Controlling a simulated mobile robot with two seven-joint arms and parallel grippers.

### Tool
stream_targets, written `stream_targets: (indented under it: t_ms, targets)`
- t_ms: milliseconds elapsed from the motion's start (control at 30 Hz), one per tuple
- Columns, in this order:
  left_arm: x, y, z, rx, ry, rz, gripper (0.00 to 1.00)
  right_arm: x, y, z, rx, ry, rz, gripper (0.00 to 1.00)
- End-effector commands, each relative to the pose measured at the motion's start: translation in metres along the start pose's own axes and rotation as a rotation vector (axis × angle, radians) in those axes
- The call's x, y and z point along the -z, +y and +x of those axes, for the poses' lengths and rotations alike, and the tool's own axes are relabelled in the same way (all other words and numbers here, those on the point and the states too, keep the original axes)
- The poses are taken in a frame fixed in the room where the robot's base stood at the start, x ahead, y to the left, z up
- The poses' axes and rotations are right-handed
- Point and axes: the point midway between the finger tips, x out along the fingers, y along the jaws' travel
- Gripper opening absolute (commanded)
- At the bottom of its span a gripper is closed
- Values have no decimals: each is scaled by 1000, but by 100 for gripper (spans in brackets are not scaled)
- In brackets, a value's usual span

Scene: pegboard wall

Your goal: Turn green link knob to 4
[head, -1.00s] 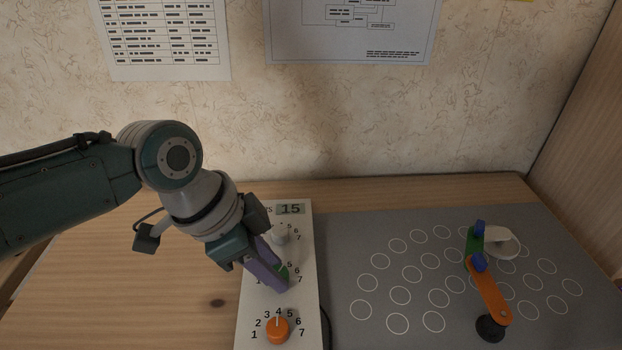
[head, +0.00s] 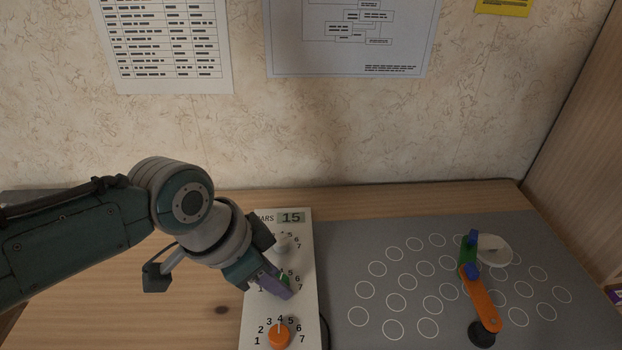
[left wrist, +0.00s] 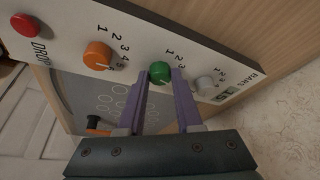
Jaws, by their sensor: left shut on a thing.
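The green knob (left wrist: 160,72) sits on the white control panel (left wrist: 130,50) between the orange knob (left wrist: 98,55) and the grey knob (left wrist: 205,85). My left gripper (left wrist: 159,78) is shut on it, with one purple finger on each side. In the head view a little of the green knob (head: 285,280) shows behind my left gripper (head: 277,286); its pointer and most of its scale are hidden. On the grey board the green link (head: 467,252) joins the orange link (head: 484,300), with blue pins on top. My right gripper is not in view.
The panel display (head: 291,217) reads 15. The orange knob (head: 280,336) points near 4. A red button (left wrist: 25,25) marked DROP is at the panel's end. The grey board (head: 400,260) has printed circles, a white disc (head: 496,250) and a black round piece (head: 482,334).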

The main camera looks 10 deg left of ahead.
Motion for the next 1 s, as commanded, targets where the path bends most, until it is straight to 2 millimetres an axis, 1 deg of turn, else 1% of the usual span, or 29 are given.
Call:
stream_targets:
  t_ms: [33, 100, 400, 633, 1000]
  targets:
    - [1, 2, -3, 9, -1, -30, 0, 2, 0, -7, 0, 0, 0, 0]
    - [1, 2, -3, 27, -2, -72, 0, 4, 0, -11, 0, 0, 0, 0]
    - [1, 3, -1, 85, -1, -209, 0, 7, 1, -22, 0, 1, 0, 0]
    - [1, 3, 0, 102, 1, -248, 0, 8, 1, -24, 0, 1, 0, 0]
    - [1, 3, 0, 103, 1, -251, 0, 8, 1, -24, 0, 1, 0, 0]
